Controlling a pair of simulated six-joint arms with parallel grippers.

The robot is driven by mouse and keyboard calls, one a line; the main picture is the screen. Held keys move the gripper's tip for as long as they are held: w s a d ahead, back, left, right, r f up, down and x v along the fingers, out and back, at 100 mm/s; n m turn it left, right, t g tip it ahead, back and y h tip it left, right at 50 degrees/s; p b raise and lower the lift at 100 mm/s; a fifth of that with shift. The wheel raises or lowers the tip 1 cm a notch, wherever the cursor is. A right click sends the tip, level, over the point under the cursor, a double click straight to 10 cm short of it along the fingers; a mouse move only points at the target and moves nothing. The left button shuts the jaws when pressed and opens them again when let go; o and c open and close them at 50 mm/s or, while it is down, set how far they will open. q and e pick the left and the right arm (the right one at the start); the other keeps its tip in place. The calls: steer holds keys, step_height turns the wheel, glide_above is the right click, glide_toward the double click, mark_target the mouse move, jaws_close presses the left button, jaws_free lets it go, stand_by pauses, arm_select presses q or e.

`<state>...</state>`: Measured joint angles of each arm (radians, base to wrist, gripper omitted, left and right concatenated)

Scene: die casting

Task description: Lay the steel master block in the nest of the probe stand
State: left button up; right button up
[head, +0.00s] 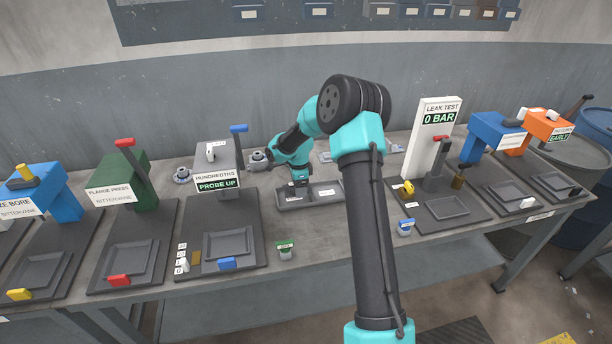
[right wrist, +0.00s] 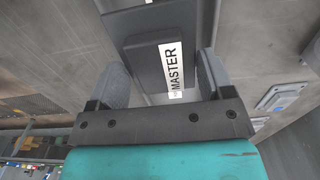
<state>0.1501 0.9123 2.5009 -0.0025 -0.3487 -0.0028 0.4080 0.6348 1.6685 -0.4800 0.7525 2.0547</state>
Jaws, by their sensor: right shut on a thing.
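The probe stand (head: 217,165) is grey, with a sign reading HUNDREDTHS and PROBE UP and a blue lever at its top right. Its nest (head: 228,245) is a framed square recess on the dark base plate, with nothing seen lying in it. My right gripper (head: 299,184) is at a shallow grey tray (head: 325,193) right of the stand. In the right wrist view its fingers close on the sides of the dark steel master block (right wrist: 145,60), which has a white MASTER label. In the head view the gripper largely hides the block. My left gripper is not in view.
The green flange press (head: 120,180) stands left of the probe stand. A green-topped pot (head: 285,251) stands right of the nest. The leak test station (head: 436,150) is to the right, beyond my arm.

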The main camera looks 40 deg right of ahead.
steer(key=w+d, duration=0.2)
steer(key=w, duration=0.1)
steer(key=w+d, duration=0.2)
steer(key=d, duration=0.1)
steer(key=w+d+f, duration=0.1)
steer(key=w+d, duration=0.2)
steer(key=shift+w+d, duration=0.15)
steer(key=shift+w, duration=0.2)
steer(key=shift+f, duration=1.75)
steer(key=shift+f, duration=0.1)
steer(key=o, duration=1.1)
steer(key=shift+f, duration=0.1)
step_height(320, 180, up, 12)
steer(key=shift+r, duration=0.15)
